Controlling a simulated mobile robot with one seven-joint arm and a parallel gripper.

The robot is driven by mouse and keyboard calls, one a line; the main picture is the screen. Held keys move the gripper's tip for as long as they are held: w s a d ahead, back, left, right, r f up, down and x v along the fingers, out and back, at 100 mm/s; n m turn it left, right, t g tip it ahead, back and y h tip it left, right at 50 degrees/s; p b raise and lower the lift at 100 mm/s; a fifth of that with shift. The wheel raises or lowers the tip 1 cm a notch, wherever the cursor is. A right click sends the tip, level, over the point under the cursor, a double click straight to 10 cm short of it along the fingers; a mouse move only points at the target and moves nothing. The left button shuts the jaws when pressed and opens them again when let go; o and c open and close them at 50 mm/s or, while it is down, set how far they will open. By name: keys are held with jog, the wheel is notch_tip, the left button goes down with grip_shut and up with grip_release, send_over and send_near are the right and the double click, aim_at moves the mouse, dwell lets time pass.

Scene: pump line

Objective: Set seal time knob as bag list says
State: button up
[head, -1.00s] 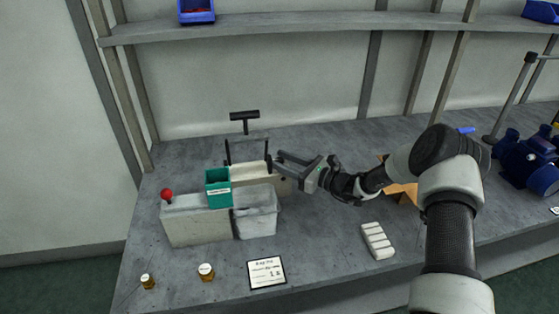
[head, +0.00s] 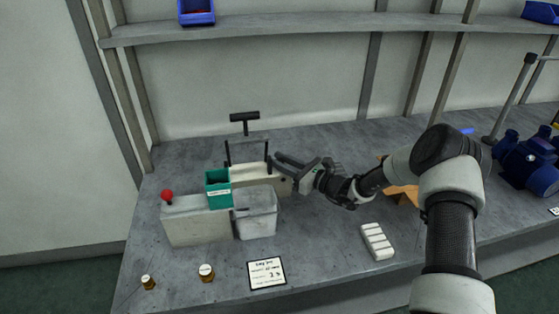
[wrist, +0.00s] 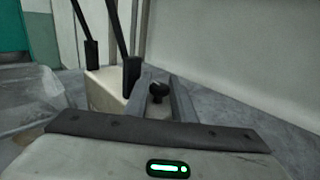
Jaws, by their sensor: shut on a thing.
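The sealer (head: 257,178) is a pale, low body with black lever arms on the bench at centre left. A small dark round knob (wrist: 158,94) sits on its end, which I take to be the seal time knob. My gripper (head: 284,167) is at the sealer's right end. In the wrist view my gripper (wrist: 162,97) is shut on the knob, one finger each side. The knob's pointer and any scale are hidden. The bag list card (head: 267,273) lies at the bench's front; its small print is too blurred to read surely.
A teal bin (head: 218,189), a clear tub (head: 256,214) and a grey box with a red ball-topped knob (head: 167,195) stand left of my gripper. A white block (head: 377,241) lies right. Blue pumps (head: 530,160) stand far right.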

jog(key=m+t+h+p, duration=0.2)
jog(key=m+t+h, duration=0.1)
jog(key=shift+r+t, duration=0.15)
jog(key=shift+t, duration=0.25)
jog(key=shift+m+t+h+p, duration=0.65)
jog(key=shift+m+t+h, duration=0.15)
jog(key=shift+m+h, duration=0.3)
jog(key=shift+h, duration=0.3)
jog(key=o, duration=1)
jog(key=v, duration=1.7)
jog(key=shift+s+f, duration=0.2)
jog(key=shift+f, duration=0.05)
jog(key=shift+d, duration=0.1)
